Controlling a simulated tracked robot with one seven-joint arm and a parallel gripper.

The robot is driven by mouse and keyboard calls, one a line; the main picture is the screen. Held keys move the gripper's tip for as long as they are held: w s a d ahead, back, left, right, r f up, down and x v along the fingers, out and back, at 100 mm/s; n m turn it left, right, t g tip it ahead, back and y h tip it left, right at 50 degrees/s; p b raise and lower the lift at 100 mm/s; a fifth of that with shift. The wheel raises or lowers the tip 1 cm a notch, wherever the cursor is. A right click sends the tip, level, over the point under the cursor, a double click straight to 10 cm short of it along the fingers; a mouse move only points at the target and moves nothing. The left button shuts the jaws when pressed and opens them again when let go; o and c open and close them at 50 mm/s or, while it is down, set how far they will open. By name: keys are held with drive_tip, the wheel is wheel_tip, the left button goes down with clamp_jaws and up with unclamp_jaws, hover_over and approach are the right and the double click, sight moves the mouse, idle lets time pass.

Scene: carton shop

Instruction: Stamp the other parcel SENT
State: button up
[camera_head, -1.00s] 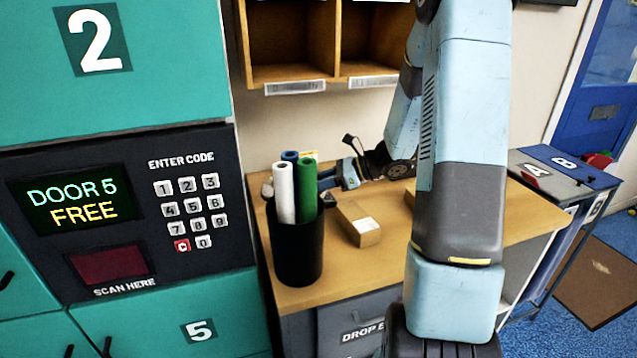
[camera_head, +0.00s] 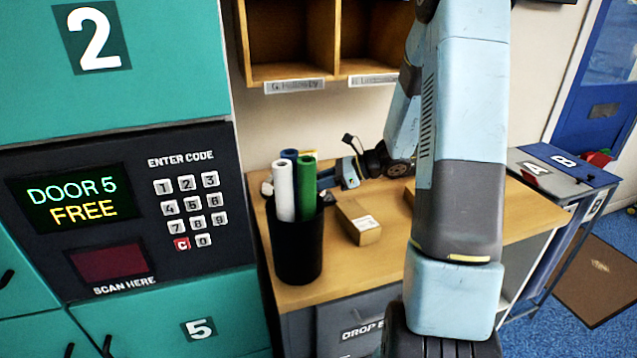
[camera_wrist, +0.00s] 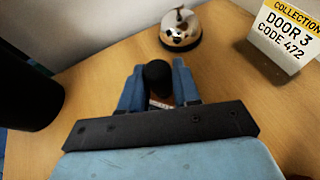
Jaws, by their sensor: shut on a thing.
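A brown parcel (camera_head: 357,221) with a white label lies on the wooden counter. A bit of another brown box (camera_head: 409,196) shows at the left edge of my arm, which hides most of it. My gripper (camera_head: 340,174) is low over the counter, behind and left of the labelled parcel. In the wrist view, my gripper (camera_wrist: 158,88) is shut on a stamp (camera_wrist: 157,75) with a round black knob. The stamp's lower part and face are hidden between the blue fingers. No parcel shows in the wrist view.
A black pot (camera_head: 297,247) of coloured rolls stands at the counter's front left. A shiny bell (camera_wrist: 181,28) and a card reading DOOR 3 CODE 472 (camera_wrist: 288,36) are beyond my gripper. The teal locker (camera_head: 160,60) borders the counter on the left. Pigeonholes (camera_head: 292,77) hang above.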

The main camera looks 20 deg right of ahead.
idle(0.4)
drive_tip(key=shift+r, duration=3.5)
